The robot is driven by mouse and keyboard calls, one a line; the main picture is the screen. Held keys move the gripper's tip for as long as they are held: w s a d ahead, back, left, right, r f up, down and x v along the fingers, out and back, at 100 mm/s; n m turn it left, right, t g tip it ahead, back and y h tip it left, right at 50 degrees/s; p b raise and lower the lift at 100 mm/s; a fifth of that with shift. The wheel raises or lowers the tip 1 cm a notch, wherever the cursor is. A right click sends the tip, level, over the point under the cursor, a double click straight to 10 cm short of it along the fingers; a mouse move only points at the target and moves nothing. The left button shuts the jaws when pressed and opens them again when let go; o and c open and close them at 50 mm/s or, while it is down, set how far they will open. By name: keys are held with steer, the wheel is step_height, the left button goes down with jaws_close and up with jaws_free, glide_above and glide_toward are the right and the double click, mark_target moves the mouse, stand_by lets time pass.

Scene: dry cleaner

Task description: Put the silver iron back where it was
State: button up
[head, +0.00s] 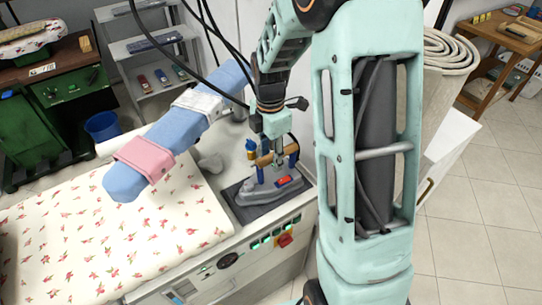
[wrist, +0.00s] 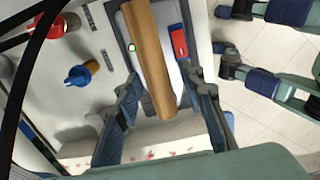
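The silver iron (head: 262,193) rests on a dark pad (head: 246,214) on the right end of the ironing station, sole down. It has a light wooden handle and a red part on its body. In the wrist view, the wooden handle (wrist: 150,55) lies between the fingers, over the grey iron body. My gripper (head: 277,166) is low over the iron, with one blue finger on each side of the handle. In the wrist view, my gripper (wrist: 161,85) is open, with gaps visible beside the handle. Part of the iron is hidden by my fingers.
A blue padded arm (head: 180,125) with pink and white cloths extends left of my gripper. A flowered ironing board (head: 110,235) fills the front left. Control buttons (head: 265,240) line the front panel. Dark cables hang nearby.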

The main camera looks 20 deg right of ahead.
step_height(320, 180, up, 12)
stand_by(0.4)
steer(key=shift+w+a, duration=0.1)
